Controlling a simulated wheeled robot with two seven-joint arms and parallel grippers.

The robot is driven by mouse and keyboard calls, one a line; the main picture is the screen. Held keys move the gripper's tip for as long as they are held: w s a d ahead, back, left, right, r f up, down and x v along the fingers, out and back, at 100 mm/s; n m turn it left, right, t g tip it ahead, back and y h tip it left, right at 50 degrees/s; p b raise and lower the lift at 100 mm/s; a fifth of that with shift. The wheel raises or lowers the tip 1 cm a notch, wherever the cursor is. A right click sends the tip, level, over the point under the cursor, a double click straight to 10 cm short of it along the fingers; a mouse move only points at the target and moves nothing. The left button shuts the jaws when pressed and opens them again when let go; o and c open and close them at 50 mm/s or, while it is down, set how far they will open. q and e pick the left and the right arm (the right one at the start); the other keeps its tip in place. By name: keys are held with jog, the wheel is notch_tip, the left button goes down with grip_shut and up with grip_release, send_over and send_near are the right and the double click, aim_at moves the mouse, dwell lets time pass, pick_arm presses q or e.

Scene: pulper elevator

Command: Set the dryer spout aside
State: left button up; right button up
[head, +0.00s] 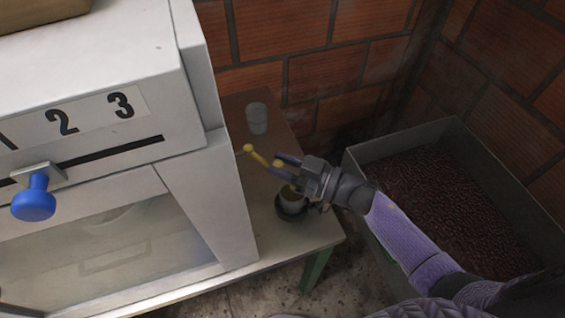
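A yellow bar with rounded ends (258,156), which looks like the dryer spout or its handle, sticks out beside the right side of the white machine (222,190). A thin link seems to run from its far end toward the machine. My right gripper (274,164) comes in from the right, with its two fingers on either side of the bar's near end. I cannot tell whether the fingers press on it. A small cup (292,202) in a dark dish stands below the gripper, partly hidden by it. My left gripper is not in view.
A grey cup (257,118) stands on the wooden table (233,108) by the brick wall. A large bin of dark beans (440,195) fills the right side. The machine has a blue knob (34,198) at a slot numbered 2 and 3.

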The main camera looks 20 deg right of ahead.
grip_shut()
dwell(1.0)
